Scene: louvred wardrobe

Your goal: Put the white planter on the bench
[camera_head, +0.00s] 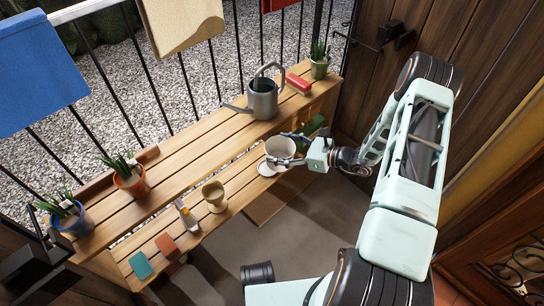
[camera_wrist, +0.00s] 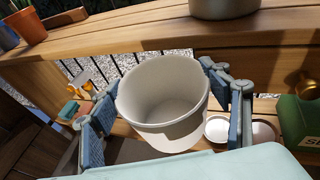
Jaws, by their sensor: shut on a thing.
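The white planter (camera_head: 281,148) is an empty, round pot, upright or nearly so, at the right part of the wooden bench (camera_head: 195,143). It fills the middle of the wrist view (camera_wrist: 150,125). My gripper (camera_head: 287,147) is shut on it, with one blue-padded finger on each side of the pot in the wrist view (camera_wrist: 160,78). The planter is over the bench's lower, front tier (camera_head: 238,180), in front of the higher back tier. I cannot tell whether its base touches the boards. My gripper hides part of its right side.
A grey watering can (camera_head: 263,100), a red box (camera_head: 298,83) and potted plants (camera_head: 130,180) stand on the upper tier. On the lower tier are a beige cup (camera_head: 214,195), a spray bottle (camera_head: 187,216), a white saucer (camera_wrist: 217,129) and a green box (camera_wrist: 298,122). Railings stand behind.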

